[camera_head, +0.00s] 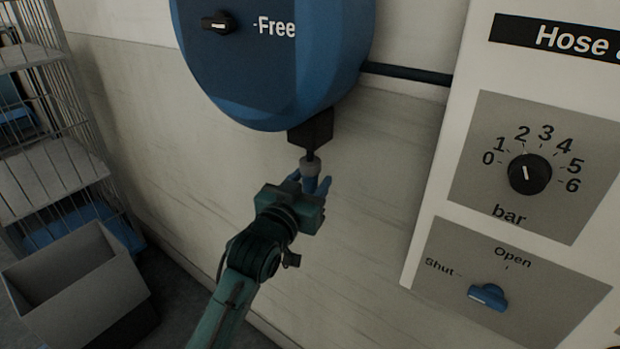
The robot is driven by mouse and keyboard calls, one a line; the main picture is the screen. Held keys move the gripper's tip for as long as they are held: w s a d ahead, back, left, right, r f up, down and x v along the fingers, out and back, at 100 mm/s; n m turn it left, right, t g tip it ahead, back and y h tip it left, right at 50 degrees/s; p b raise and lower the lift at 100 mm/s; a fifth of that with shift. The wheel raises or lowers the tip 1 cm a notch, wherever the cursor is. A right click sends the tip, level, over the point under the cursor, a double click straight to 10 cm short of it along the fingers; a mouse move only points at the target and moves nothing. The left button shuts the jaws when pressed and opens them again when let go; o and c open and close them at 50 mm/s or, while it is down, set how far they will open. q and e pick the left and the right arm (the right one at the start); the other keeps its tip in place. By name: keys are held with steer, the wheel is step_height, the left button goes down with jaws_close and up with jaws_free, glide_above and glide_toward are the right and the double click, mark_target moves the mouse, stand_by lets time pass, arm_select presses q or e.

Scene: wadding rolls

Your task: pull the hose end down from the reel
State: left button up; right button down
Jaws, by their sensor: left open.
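The blue hose reel (270,85) hangs on the wall at the top middle, with a black knob (219,22) beside the word "Free". A dark block (311,129) sits under the reel. The hose end (310,166), a short grey collar with a blue part below, hangs from that block. My left gripper (314,183) is just below the block, its blue fingers apart on either side of the hose end's lower part. I cannot tell whether the fingers touch it. My right gripper is not in view.
A white hose panel (440,215) at the right carries a bar dial (529,174) and a blue Shut/Open lever (487,296). A dark pipe (408,73) joins reel and panel. A wire rack (50,130) and an open grey box (75,290) stand at the left.

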arm_select(q)
steer(key=shift+w+d, duration=0.15)
steer(key=shift+w, duration=0.2)
steer(key=shift+c, duration=0.3)
jaws_close()
